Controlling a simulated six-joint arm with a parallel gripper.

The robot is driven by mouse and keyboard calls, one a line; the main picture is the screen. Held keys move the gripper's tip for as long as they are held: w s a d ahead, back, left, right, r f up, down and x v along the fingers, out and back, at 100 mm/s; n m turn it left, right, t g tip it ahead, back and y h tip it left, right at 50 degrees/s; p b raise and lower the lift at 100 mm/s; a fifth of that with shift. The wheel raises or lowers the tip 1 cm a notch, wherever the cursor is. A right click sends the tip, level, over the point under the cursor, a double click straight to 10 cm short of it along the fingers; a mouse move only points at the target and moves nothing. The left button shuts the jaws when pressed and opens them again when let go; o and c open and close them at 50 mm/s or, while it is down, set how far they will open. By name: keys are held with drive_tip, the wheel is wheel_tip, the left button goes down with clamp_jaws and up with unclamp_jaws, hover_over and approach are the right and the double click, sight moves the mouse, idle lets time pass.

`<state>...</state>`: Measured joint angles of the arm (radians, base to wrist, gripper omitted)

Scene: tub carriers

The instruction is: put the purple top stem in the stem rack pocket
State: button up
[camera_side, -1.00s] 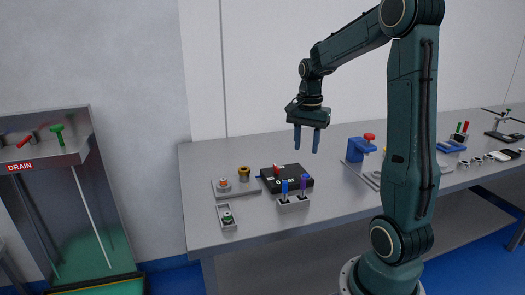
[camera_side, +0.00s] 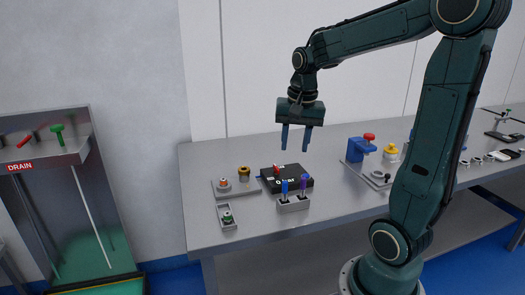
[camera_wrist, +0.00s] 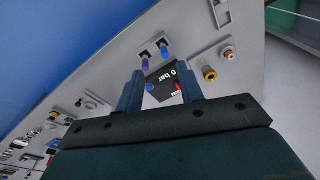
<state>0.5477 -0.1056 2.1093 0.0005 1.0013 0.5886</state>
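The purple top stem (camera_side: 303,183) stands roughly upright at the right end of a small grey rack block (camera_side: 293,205), next to a blue top stem (camera_side: 284,187). In the wrist view the purple stem (camera_wrist: 145,64) and the blue stem (camera_wrist: 165,52) show beyond the fingertips, by the rack's dark square openings. I cannot tell how deeply the purple stem is seated. My gripper (camera_side: 296,148) is open and empty, pointing down in the air above the black box and rack. It also shows in the wrist view (camera_wrist: 160,78).
A black box (camera_side: 286,179) with a "0 bar" display and red lever stands just behind the rack. To its left are a plate with a brass ring (camera_side: 244,172) and a small grey tray (camera_side: 227,216). The front bench is clear.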

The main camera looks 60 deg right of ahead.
drive_tip(key=s+a+r+n+t, duration=0.1)
drive_tip(key=s+a+n+t, duration=0.1)
drive_tip(key=s+a+n, duration=0.2)
drive_tip(key=s+a+r+n+t, duration=0.1)
drive_tip(key=s+a+n+t, duration=0.1)
drive_tip(key=s+a+n, duration=0.3)
drive_tip(key=a+n, duration=0.4)
drive_tip(key=a, duration=0.3)
drive_tip(key=shift+a+y, duration=0.15)
drive_tip(key=shift+y, duration=0.25)
